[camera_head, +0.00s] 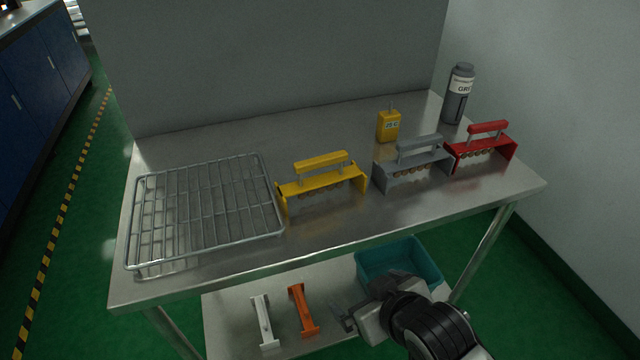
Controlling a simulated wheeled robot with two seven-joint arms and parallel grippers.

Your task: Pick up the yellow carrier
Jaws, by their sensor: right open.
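The yellow carrier (320,184) stands upright on the steel table, a little left of its middle, with its bar handle on top. Small round items show in a row under its handle. My right gripper (344,318) is low at the front, below the table top and over the lower shelf. It is open, apart from the carrier, and nothing shows between its fingers. My left gripper is not in view.
A wire rack (205,208) lies left of the yellow carrier. A grey carrier (412,166), red carrier (481,148), yellow can (388,127) and grey bottle (458,95) stand to the right. The lower shelf (232,312) holds a teal bin (432,268), a white piece (264,322) and an orange piece (303,310).

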